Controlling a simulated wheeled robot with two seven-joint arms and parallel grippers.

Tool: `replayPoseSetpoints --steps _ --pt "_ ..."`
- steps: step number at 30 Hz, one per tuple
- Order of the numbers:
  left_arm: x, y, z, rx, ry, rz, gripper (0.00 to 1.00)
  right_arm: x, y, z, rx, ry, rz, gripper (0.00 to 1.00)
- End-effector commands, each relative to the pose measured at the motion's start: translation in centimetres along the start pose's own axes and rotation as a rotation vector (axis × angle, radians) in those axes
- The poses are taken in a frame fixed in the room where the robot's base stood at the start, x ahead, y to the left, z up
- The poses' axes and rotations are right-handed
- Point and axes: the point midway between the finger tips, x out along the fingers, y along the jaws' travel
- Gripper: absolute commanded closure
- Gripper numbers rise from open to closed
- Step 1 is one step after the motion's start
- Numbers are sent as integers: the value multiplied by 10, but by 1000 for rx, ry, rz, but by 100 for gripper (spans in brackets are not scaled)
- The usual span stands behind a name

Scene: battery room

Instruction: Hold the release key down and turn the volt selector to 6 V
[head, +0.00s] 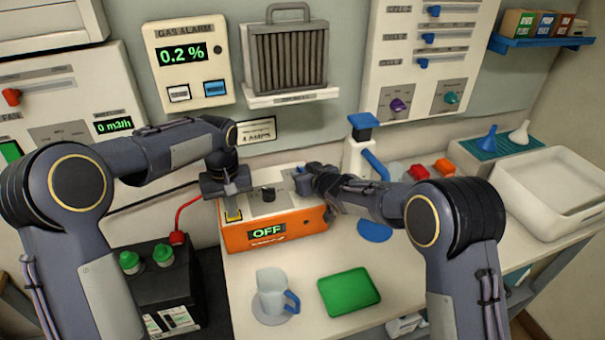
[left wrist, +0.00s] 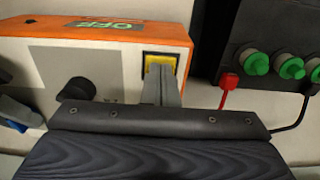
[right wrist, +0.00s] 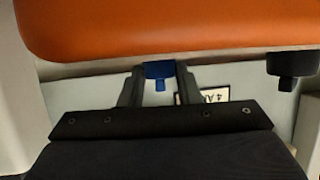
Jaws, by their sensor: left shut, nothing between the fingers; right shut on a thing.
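The orange charger (head: 285,233) stands on the bench with its display reading OFF. Its yellow key (head: 233,215) is at the left of the top panel; it also shows in the left wrist view (left wrist: 153,84). My left gripper (head: 231,204) is shut and empty, pointing down with its tips at the key, apparently touching it. How far the key is pressed cannot be told. A black knob (head: 268,192) sits mid-panel. My right gripper (head: 304,183) is shut on a blue knob (right wrist: 158,70) at the panel's right, one finger on each side. Its setting is not readable.
A clear jug (head: 271,289) and green tray (head: 350,291) stand in front of the charger. A black battery (head: 160,285) with green caps is at left. A white bottle with a blue top (head: 363,122) stands behind my right gripper. A white basin (head: 560,190) is at right.

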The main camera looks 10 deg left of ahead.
Motion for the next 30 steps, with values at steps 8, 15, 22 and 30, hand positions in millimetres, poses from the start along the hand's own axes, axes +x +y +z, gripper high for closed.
replayPoseSetpoints --steps 8,15,22,30 --pt "1 0 0 1 -1 1 100 1 -1 11 -24 -19 -66 93" --pt "1 0 0 0 0 1 100 0 0 8 -36 -13 -78 93" --pt "1 0 0 0 0 0 100 0 0 7 -36 -12 -78 93" --pt "1 0 0 0 0 0 100 -1 0 4 -36 -6 -76 49"
